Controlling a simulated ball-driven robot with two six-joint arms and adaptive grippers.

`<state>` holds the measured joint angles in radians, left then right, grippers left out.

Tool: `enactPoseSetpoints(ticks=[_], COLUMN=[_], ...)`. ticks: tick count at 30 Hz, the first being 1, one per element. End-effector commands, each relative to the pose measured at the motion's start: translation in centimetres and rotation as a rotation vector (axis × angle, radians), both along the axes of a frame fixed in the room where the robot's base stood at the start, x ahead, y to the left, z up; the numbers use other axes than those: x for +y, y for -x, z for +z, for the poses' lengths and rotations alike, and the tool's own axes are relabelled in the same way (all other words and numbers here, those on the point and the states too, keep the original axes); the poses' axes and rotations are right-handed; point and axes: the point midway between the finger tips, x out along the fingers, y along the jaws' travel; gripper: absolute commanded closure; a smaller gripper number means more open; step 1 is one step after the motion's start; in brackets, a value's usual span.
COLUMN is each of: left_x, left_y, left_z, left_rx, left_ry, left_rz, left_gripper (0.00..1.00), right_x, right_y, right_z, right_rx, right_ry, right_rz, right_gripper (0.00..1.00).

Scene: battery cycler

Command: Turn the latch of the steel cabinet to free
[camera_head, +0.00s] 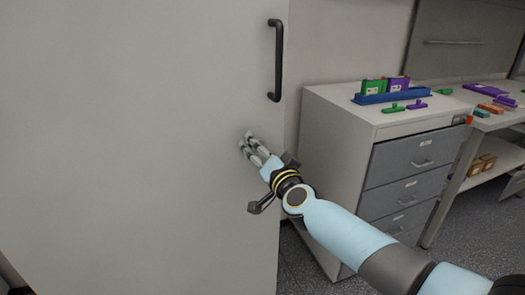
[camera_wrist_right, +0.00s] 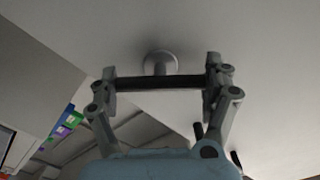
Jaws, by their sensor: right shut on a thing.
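The steel cabinet (camera_head: 130,130) fills the left of the head view with its flat, pale grey door. Its latch is a dark bar (camera_wrist_right: 160,82) on a round grey boss (camera_wrist_right: 160,62) in the right wrist view. My right gripper (camera_head: 247,142) is at the door, below the black handle. In the right wrist view, my right gripper (camera_wrist_right: 162,84) has one finger at each end of the latch bar and is shut on it. The fingers hide the latch in the head view. My left gripper is not in view.
A vertical black pull handle (camera_head: 277,60) stands out from the door above my right gripper. A drawer unit (camera_head: 340,150) stands right of the cabinet, with a blue rack (camera_head: 385,97) on top. A bench (camera_head: 500,118) with small coloured pieces is farther right.

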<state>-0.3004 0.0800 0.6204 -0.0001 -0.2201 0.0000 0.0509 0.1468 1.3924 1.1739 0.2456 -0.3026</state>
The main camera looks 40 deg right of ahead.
Motion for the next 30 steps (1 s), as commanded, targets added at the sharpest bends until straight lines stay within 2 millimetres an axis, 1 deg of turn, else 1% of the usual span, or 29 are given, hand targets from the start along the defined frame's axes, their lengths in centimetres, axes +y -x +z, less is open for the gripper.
enactPoseSetpoints(ticks=[18, 24, 30], left_x=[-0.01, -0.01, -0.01], left_y=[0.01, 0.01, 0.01], left_z=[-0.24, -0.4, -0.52], left_rx=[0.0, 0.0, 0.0], left_ry=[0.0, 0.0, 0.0], left_rz=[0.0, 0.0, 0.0], left_gripper=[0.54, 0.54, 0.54], right_x=[0.03, 0.03, 0.01], right_y=[0.01, 0.01, 0.01], right_z=[-0.08, -0.07, -0.06], right_rx=[-0.133, -0.166, -0.189], right_ry=[-0.557, -0.696, -0.792], right_rz=[0.0, 0.0, 0.0], right_gripper=[0.49, 0.49, 0.49])
